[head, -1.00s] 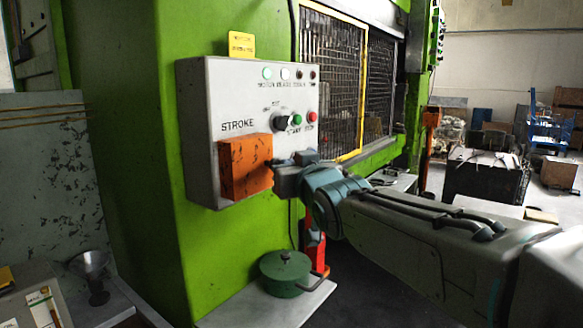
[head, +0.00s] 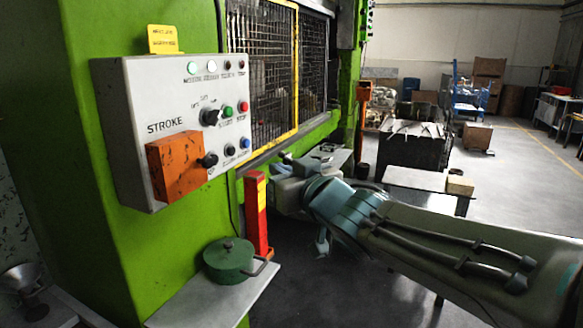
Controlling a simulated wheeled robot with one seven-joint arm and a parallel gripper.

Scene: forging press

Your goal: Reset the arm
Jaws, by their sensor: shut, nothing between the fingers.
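My arm reaches in from the right. My gripper (head: 284,178) is at its end, right of the press control box (head: 125,92) and apart from it. The gripper is shut and empty; its fingertips are small and hard to make out against the press bed. The white box carries a STROKE label, an orange block (head: 176,167) on its lower left, a black selector knob (head: 211,117), and coloured buttons and lamps. Two lamps at its top left are lit.
A green lidded pot (head: 228,262) stands on a shelf (head: 195,300) below the box. A red post (head: 257,215) stands behind the pot, left of my gripper. The yellow-framed mesh guard (head: 262,75) is behind. Open floor lies at the right, beyond a small table (head: 415,180).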

